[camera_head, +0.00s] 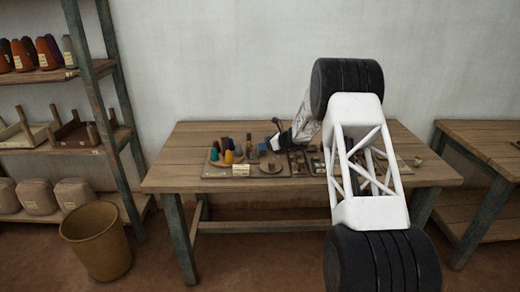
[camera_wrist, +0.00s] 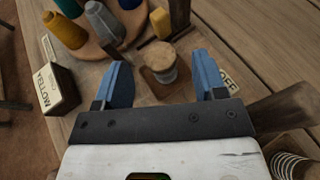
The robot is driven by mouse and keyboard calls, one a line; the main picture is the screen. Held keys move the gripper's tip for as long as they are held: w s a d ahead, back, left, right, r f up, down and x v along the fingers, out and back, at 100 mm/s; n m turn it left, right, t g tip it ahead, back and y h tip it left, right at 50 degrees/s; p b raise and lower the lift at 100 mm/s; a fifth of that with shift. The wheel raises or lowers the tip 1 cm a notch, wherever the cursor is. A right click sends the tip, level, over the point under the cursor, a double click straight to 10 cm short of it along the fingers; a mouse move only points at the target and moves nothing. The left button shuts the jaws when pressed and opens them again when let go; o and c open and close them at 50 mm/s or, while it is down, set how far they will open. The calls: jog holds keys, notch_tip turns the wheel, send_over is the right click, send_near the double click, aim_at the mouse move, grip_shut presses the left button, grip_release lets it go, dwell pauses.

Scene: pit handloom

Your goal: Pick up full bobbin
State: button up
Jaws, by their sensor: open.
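My gripper (camera_wrist: 161,74) is open, with its two blue fingers spread apart and nothing held between them. A pale, round, spool-like piece (camera_wrist: 160,60) stands on a small square brown base (camera_wrist: 163,84), seen between and beyond the fingertips in the wrist view. It may be the full bobbin, but I cannot tell for certain. Part of a ribbed white winding (camera_wrist: 293,166) shows at the lower right corner of the wrist view. In the head view, my gripper (camera_head: 274,142) is low over the table's middle, and things beside it are too small to tell apart.
Yellow, teal, grey and blue cones stand on a round wooden board (camera_wrist: 97,48). A dark block with a label (camera_wrist: 57,88) is at left, another label (camera_wrist: 229,81) at right. The wooden table (camera_head: 172,172) has bare room at its left end. A basket (camera_head: 97,240) stands on the floor.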

jog(key=shift+x, duration=1.2)
jog(key=c, duration=1.1)
jog(key=shift+o, duration=0.2)
notch_tip(320, 180, up, 10)
